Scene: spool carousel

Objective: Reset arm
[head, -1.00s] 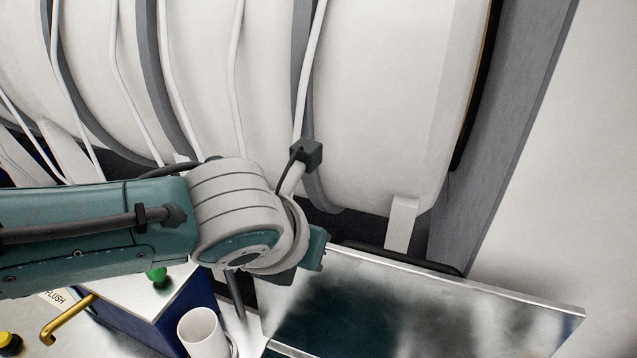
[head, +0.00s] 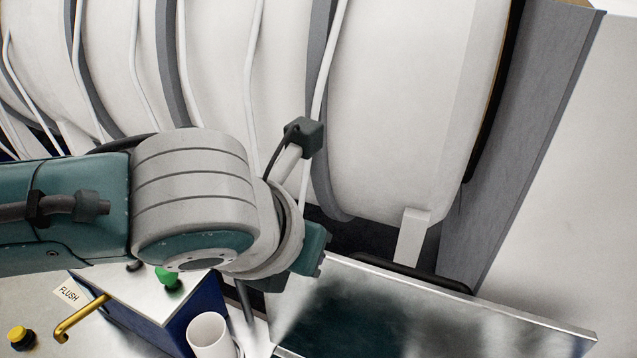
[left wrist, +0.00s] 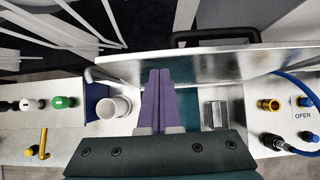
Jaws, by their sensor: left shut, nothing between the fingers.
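My left arm comes in from the left in the head view, its wrist and a dark teal part of the left gripper (head: 312,250) in front of the large white drums (head: 400,110). The fingers are hidden there. In the left wrist view the left gripper (left wrist: 159,75) shows two purple fingers pressed together with nothing between them. They point at the metal panel (left wrist: 220,68) and lie above the bench between a white cup and a metal block. My right gripper is in neither view.
The metal panel (head: 470,310) has a dark handle (head: 400,268) behind it. A white cup (head: 208,335), a green knob (head: 168,277), a brass lever (head: 80,320) and a FLUSH label (head: 69,293) are at lower left. A brass fitting (left wrist: 268,104) and blue hose (left wrist: 300,80) are at right.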

